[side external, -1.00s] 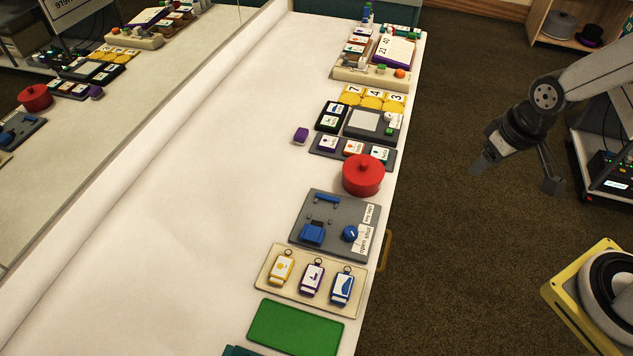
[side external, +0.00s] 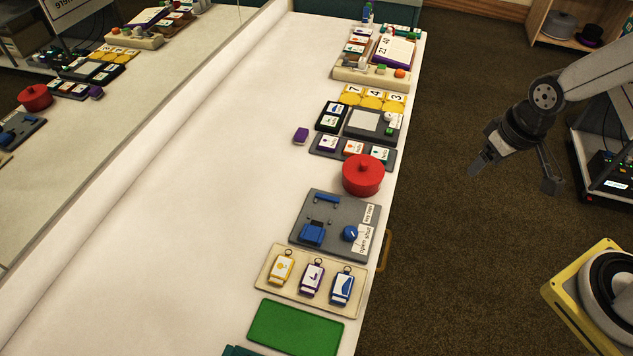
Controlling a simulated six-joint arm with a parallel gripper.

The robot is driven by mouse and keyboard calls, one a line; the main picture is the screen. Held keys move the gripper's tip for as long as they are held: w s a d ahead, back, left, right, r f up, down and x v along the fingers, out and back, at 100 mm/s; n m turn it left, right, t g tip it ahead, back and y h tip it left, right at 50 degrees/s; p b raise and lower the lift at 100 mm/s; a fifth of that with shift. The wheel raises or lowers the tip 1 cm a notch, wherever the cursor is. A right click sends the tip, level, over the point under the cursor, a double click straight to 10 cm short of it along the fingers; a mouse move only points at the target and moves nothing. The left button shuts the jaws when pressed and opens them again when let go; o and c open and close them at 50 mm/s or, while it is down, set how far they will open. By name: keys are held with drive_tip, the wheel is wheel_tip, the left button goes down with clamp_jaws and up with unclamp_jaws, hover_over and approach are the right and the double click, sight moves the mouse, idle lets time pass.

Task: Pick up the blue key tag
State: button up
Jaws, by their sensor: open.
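The blue key tag (side external: 342,287) lies on a cream tray (side external: 263,276) near the table's right edge, with a white label and a ring at its top. A purple key tag (side external: 312,277) and a yellow key tag (side external: 282,267) lie to its left on the same tray. My gripper (side external: 514,176) is open and empty. It hangs beyond the right edge of the table, up and to the right of the tray, well apart from the tags.
A grey board (side external: 343,213) with blue parts lies just behind the tray, and a red lidded pot (side external: 362,175) stands behind that. A green mat (side external: 296,327) lies in front. The white table's left part is clear. A mirror (side external: 110,120) runs along the left.

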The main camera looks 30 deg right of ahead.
drive_tip(key=a, duration=0.1)
drive_tip(key=m+g, duration=0.3)
drive_tip(key=m, duration=0.6)
hover_over(344, 282)
wheel_tip(344, 282, down, 14)
drive_tip(key=shift+s+f, duration=0.1)
drive_tip(key=shift+f, duration=1.4)
drive_tip(key=shift+f, duration=0.1)
drive_tip(key=shift+f, duration=2.5)
clamp_jaws()
